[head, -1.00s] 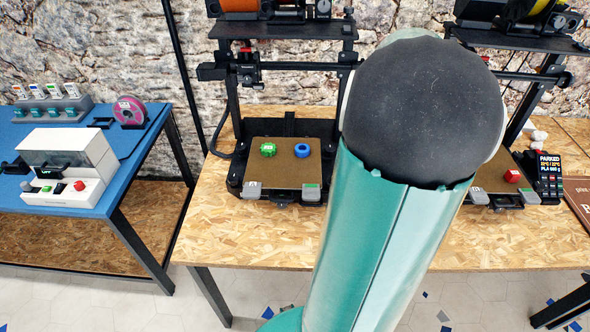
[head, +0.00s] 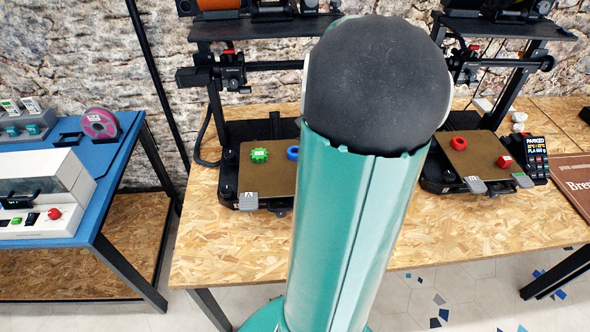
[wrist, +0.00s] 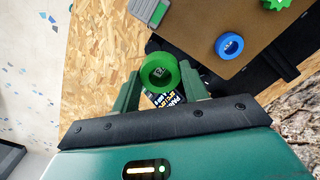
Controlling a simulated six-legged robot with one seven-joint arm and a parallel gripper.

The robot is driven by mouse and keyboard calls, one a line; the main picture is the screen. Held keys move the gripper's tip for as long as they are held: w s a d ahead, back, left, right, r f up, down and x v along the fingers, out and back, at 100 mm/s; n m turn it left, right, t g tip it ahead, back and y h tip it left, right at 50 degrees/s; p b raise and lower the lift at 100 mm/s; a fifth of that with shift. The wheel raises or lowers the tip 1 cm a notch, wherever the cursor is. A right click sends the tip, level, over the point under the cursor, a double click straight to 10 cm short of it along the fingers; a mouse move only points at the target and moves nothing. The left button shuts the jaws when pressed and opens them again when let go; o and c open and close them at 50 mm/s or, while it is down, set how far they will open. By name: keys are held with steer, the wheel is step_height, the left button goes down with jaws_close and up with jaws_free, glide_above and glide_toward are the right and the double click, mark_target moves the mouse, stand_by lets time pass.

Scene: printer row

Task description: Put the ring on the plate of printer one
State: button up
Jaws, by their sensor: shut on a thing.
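In the wrist view a green ring (wrist: 148,79) is held between the two dark green fingers of my gripper (wrist: 160,76), which is shut on it. The gripper is hidden in the head view, behind my own arm. The left printer's brown plate (head: 268,178) carries a green gear (head: 259,155) and a blue ring (head: 293,153). The same plate (wrist: 205,32) shows at the wrist view's upper right, with the blue ring (wrist: 229,45) and gear. The right printer's plate (head: 475,165) carries a red ring (head: 458,143) and a red cube (head: 505,161). I cannot read the printers' numbers.
Both printers stand on a chipboard table (head: 230,245); its front strip is clear. A dark parked-status display (head: 536,150) and a brown sign (head: 573,180) are at the right. A blue table (head: 110,165) with a white machine (head: 45,190) stands at the left.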

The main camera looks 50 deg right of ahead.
steer(key=w+a+f, duration=0.1)
steer(key=w+f, duration=0.1)
steer(key=w+a+f, duration=0.1)
steer(key=w+f, duration=0.1)
steer(key=w+a+f, duration=0.1)
steer(key=w+f, duration=0.1)
steer(key=f, duration=0.1)
steer(key=shift+w+a, duration=0.15)
steer(key=shift+w, duration=0.15)
steer(key=shift+w+f, duration=0.1)
steer(key=shift+f, duration=1.55)
steer(key=shift+f, duration=0.15)
steer(key=o, duration=1)
